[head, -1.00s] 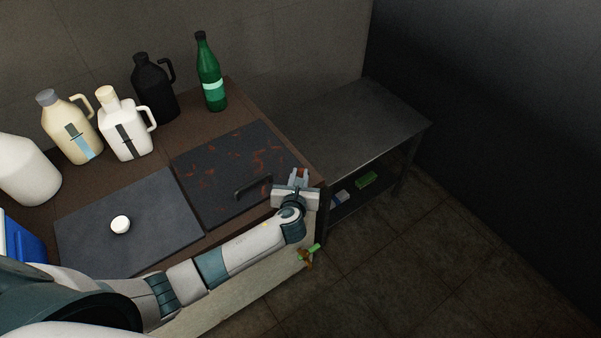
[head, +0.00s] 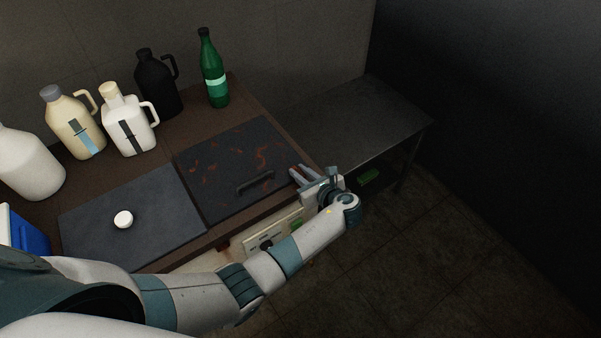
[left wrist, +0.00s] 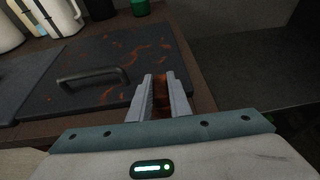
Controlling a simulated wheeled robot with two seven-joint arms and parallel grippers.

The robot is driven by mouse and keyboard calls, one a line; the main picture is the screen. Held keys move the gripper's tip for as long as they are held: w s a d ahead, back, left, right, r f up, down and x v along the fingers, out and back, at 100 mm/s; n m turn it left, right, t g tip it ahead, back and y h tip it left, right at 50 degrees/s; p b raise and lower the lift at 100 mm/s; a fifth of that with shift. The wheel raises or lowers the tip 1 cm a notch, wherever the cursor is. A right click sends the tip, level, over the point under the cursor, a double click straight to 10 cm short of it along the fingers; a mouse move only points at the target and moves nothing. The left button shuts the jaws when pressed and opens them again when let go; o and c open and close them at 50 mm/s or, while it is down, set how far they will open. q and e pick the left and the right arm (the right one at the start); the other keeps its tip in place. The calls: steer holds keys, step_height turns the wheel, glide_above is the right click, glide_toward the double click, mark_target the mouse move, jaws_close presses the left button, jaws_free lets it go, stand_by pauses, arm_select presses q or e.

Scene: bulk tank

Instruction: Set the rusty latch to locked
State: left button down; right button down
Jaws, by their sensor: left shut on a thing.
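The rusty latch (left wrist: 160,92) shows as a reddish-brown piece between the fingers of my left gripper (left wrist: 161,80) in the left wrist view. The gripper is shut on it, and the fingers hide much of its shape, so I cannot tell its setting. In the head view my left gripper (head: 299,173) is at the right front corner of the rust-stained dark lid (head: 222,160). The lid lies flat and has a black bar handle (head: 255,183), which is apart from the gripper. My right gripper is not in view.
A second dark lid (head: 150,220) with a white knob (head: 123,219) lies to the left. Several jugs and a green bottle (head: 214,75) stand behind. A control panel (head: 268,240) is on the tank front. A metal table (head: 365,115) stands right; the floor (head: 450,230) there is clear.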

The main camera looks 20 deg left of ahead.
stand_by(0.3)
arm_select(q)
steer(key=c, duration=1.6)
jaws_free()
steer(key=shift+c, duration=0.2)
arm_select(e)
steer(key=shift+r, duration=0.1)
